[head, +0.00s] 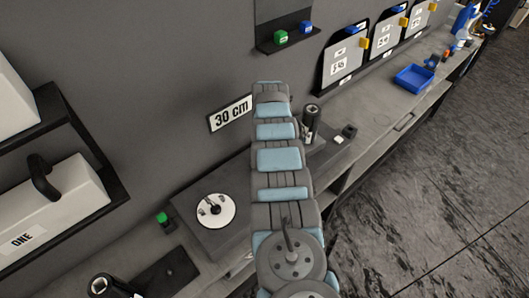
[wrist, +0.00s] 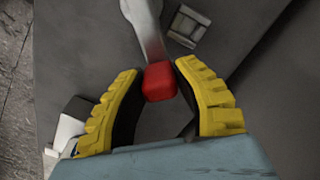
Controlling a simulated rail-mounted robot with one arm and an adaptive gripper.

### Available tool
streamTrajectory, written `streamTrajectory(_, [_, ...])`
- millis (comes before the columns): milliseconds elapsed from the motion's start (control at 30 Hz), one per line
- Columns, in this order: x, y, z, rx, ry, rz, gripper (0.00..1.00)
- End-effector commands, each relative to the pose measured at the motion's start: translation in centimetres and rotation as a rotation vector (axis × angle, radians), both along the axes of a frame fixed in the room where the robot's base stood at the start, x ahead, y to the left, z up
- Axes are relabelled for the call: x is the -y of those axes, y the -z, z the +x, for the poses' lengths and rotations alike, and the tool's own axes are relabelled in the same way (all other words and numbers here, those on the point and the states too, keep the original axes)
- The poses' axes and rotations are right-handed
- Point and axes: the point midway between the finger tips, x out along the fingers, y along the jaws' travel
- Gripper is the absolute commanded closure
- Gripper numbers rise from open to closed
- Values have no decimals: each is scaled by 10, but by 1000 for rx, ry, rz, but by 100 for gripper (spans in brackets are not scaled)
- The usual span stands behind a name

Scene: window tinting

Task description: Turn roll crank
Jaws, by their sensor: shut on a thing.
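The crank shows in the wrist view as a grey metal arm (wrist: 145,30) ending in a red knob (wrist: 159,84). My gripper (wrist: 157,70) has yellow ribbed fingers with dark inner pads, one on each side of the red knob, and is shut on it. The knob sits between the fingertips. In the head view my arm covers the gripper and the crank, so neither shows there. The roll cannot be made out for certain in either view.
A grey workbench (head: 375,135) runs along the wall. A black cylinder (head: 310,120) stands just right of my arm, and a white disc (head: 216,210) lies to its left. A blue tray (head: 414,78) and wall pockets (head: 344,58) are farther right. A shelf with white boxes (head: 55,205) is at left.

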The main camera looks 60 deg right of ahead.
Motion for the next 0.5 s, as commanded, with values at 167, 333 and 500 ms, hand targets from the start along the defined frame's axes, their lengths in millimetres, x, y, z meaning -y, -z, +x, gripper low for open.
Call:
streamTrajectory(167, [0, 3, -3, -2, 49, 2, 100])
streamTrajectory(333, [1, 2, -5, -2, 69, 2, 100])
streamTrajectory(500, [1, 2, -5, -2, 71, 2, 100])
